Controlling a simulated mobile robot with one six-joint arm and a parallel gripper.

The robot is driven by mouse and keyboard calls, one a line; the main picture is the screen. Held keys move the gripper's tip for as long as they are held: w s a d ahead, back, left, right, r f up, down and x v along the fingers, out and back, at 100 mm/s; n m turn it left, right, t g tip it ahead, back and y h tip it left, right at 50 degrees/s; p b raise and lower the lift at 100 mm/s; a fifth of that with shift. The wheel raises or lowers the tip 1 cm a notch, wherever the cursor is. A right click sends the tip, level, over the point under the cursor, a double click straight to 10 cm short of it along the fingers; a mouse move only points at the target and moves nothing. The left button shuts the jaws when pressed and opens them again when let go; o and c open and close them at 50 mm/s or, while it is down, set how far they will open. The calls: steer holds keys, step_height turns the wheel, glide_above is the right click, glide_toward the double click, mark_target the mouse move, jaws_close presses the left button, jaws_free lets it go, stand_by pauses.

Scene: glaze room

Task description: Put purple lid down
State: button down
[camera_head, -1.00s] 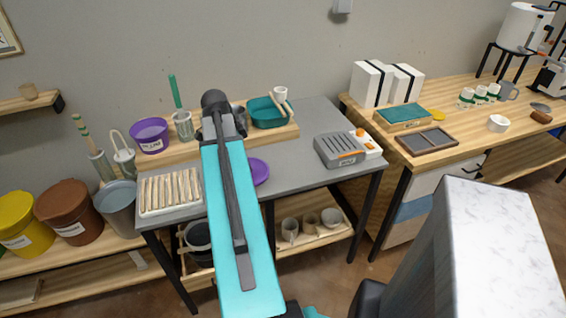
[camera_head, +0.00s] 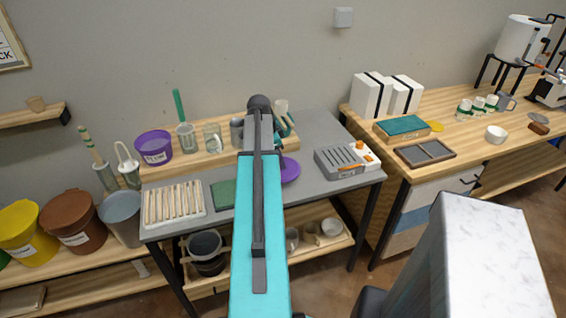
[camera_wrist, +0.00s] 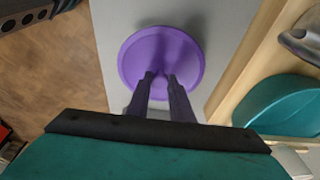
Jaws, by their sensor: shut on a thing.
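The purple lid (camera_head: 290,171) is a round disc over the grey table (camera_head: 318,127), partly hidden behind my arm in the head view. In the wrist view the lid (camera_wrist: 160,45) lies flat before me, over the grey surface. My gripper (camera_wrist: 160,77) is shut on the lid at its middle; the fingers cover the part they grip. I cannot tell whether the lid touches the table or hangs just above it. In the head view my arm hides the gripper. An open purple tub (camera_head: 154,150) stands on the wooden riser at the left.
A grey slotted device (camera_head: 338,162) stands right of the lid. A teal basin (camera_wrist: 285,105) is on the wooden riser (camera_head: 190,157) behind. A green pad (camera_head: 223,194) and a tray of sticks (camera_head: 174,204) lie left. The grey top behind the slotted device is bare.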

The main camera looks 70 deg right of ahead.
steer(key=shift+s+d, duration=0.3)
steer(key=shift+d, duration=0.3)
steer(key=shift+f, duration=0.15)
steer(key=shift+f+p, duration=0.75)
steer(key=shift+f, duration=0.9)
steer(key=shift+f, duration=0.2)
steer(key=c, duration=1.6)
jaws_free()
steer(key=shift+o, duration=0.2)
steer(key=shift+r, duration=0.15)
